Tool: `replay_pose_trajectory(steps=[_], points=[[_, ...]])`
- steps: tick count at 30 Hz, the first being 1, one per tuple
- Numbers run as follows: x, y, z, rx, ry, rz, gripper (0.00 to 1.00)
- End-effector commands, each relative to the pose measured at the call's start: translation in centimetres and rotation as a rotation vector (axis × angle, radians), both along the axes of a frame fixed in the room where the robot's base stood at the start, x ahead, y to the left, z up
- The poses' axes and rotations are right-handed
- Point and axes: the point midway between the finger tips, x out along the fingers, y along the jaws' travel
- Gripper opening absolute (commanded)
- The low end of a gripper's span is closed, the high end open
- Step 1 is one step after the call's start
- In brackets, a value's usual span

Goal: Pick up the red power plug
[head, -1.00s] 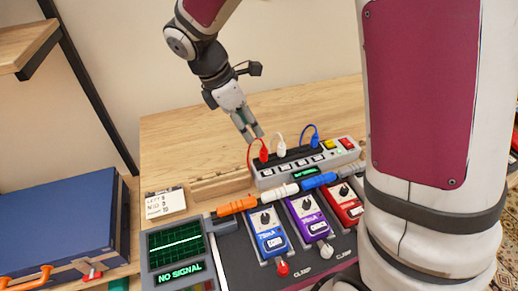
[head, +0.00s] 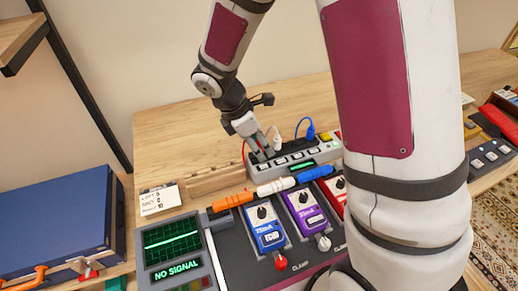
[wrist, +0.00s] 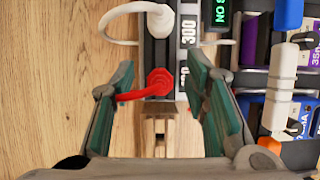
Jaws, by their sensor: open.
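The red power plug (wrist: 160,80) stands in the power strip (wrist: 157,50) in the wrist view, with its red cable curving off to the left. My gripper (wrist: 162,65) is open, with one teal-padded finger on each side of the plug and a visible gap to both. In the head view my gripper (head: 260,150) is down at the left end of the strip (head: 325,152) and hides most of the red plug. Part of the red cable (head: 243,151) shows there.
A white plug (head: 277,141) stands close beside the red one, and a blue plug (head: 310,131) farther right. Orange, white and blue connectors, pedals (head: 265,228) and a "NO SIGNAL" screen (head: 172,250) lie in front. The wooden table (head: 180,140) behind is clear.

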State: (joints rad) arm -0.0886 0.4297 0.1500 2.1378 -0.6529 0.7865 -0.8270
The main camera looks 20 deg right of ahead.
Motion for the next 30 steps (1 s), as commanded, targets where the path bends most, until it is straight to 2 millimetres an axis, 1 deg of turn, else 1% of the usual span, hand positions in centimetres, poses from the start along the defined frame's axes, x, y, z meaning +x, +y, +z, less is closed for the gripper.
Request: replay_pose_trajectory(steps=[3, 5, 6, 9, 17, 20, 23, 30], points=[[0.0, 0.0, 0.0, 0.000, 0.000, 0.000, 0.42], [0.0, 0.0, 0.0, 0.000, 0.000, 0.000, 0.28], [0.0, 0.0, 0.0, 0.000, 0.000, 0.000, 0.19], [0.0, 0.0, 0.0, 0.000, 0.000, 0.000, 0.00], [0.0, 0.0, 0.1, 0.000, 0.000, -0.001, 0.00], [0.0, 0.0, 0.4, 0.000, -0.002, -0.001, 0.00], [0.0, 0.0, 1.5, 0.000, -0.004, -0.002, 0.00], [0.0, 0.0, 6.1, 0.001, -0.004, -0.003, 0.00]])
